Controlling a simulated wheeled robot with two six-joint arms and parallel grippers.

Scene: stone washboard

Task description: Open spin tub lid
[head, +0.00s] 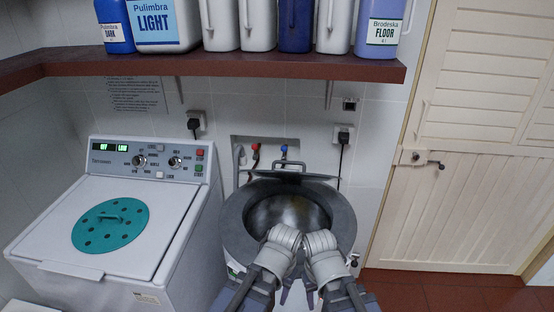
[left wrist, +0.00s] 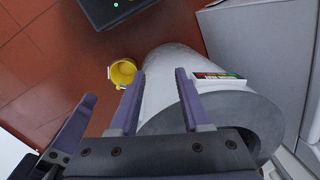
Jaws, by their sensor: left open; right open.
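The spin tub (head: 233,222) is a round drum with a broad dark grey rim around a shiny metal bowl, right of the washing machine. A dark handle-like bar (head: 288,165) stands at its back edge; I cannot tell clearly whether it belongs to a raised lid. In the left wrist view the tub shows as a white cylinder (left wrist: 165,80) with a grey end. My left gripper (head: 262,292) and right gripper (head: 338,297) are open and empty before the tub's front. The left gripper's purple fingers (left wrist: 158,100) are spread; my wrists hide the tub's front rim.
A washing machine (head: 60,235) with a teal perforated disc (head: 110,224) stands left. A brown shelf (head: 220,64) with several bottles runs above. A wall recess with taps (head: 255,150) is behind the tub. A yellow bucket (left wrist: 122,72) stands on the red tiled floor (left wrist: 60,65).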

